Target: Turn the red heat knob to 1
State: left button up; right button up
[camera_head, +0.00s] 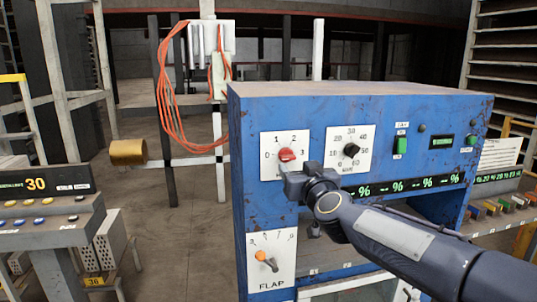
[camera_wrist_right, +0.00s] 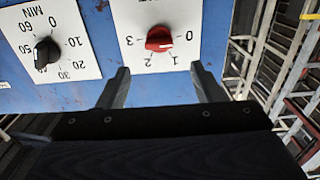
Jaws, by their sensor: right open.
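The red heat knob (camera_head: 287,155) sits on a white dial plate marked 0 to 3, on the front of the blue cabinet (camera_head: 330,98). It also shows in the right wrist view (camera_wrist_right: 159,38), which is upside down. A pale mark on the knob appears to face the 0 side, but it is small. My right gripper (camera_head: 290,172) is just below the knob in the head view. In the right wrist view its two fingers (camera_wrist_right: 160,70) are apart with nothing between them, short of the knob. My left gripper is not in view.
A black timer knob (camera_head: 351,150) is right of the red one. A green switch (camera_head: 400,145) and a lit percent display (camera_head: 405,186) are further right. An orange flap knob (camera_head: 266,260) is below. Orange cables (camera_head: 165,110) hang behind on the left.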

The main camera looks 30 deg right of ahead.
aim_at(289, 157)
jog(key=x, duration=0.7)
jog(key=shift+w+f, duration=0.1)
jog(key=shift+w, duration=0.05)
jog(key=c, duration=1)
